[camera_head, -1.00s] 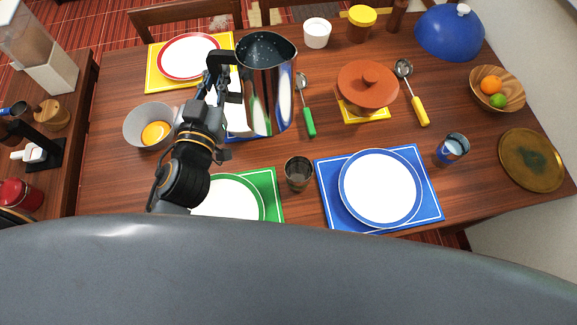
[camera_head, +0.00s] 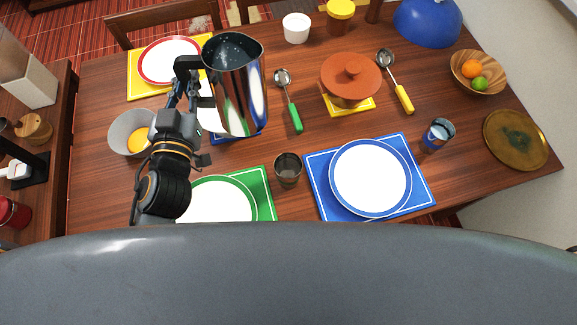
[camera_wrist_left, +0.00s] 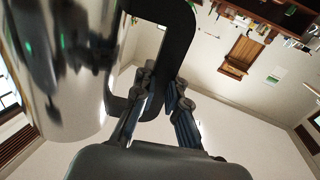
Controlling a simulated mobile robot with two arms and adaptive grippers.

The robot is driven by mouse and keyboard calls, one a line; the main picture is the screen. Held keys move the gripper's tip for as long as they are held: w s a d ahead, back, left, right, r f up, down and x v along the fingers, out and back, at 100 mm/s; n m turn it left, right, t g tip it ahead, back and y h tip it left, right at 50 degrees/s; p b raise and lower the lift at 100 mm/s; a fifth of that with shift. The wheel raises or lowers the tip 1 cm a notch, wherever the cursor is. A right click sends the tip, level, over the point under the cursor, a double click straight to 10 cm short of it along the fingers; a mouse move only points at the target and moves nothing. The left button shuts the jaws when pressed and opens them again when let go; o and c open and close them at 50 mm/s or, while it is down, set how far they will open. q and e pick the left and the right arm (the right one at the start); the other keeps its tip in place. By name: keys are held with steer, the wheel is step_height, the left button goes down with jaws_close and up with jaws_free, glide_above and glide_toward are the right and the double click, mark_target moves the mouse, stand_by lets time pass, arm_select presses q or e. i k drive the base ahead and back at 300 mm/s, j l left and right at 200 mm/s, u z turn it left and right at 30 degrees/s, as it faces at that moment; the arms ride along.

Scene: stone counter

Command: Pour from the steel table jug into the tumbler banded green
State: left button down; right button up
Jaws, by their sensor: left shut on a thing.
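The steel table jug (camera_head: 238,95) is a tall polished vessel with a dark handle, held nearly upright at the left middle of the table in the head view. Its open mouth shows a dark inside with pale specks. My left gripper (camera_head: 188,75) is shut on its handle, on the jug's left side. In the left wrist view the jug's shiny side (camera_wrist_left: 65,60) fills the upper left and the fingers (camera_wrist_left: 155,95) meet the black handle. A greyish tumbler (camera_head: 288,170) stands upright beside the green mat, apart from the jug; its band is not clear. My right gripper is not in view.
A white plate on a green mat (camera_head: 265,195) lies left of the tumbler, a blue mat (camera_head: 425,190) with a plate right of it. A green-handled ladle (camera_head: 294,115) lies right of the jug. A blue-banded tumbler (camera_head: 438,135) and a lidded orange pot (camera_head: 350,75) stand further right.

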mark_target(287, 166)
steer(key=k+l, duration=0.65)
steer(key=l, duration=0.15)
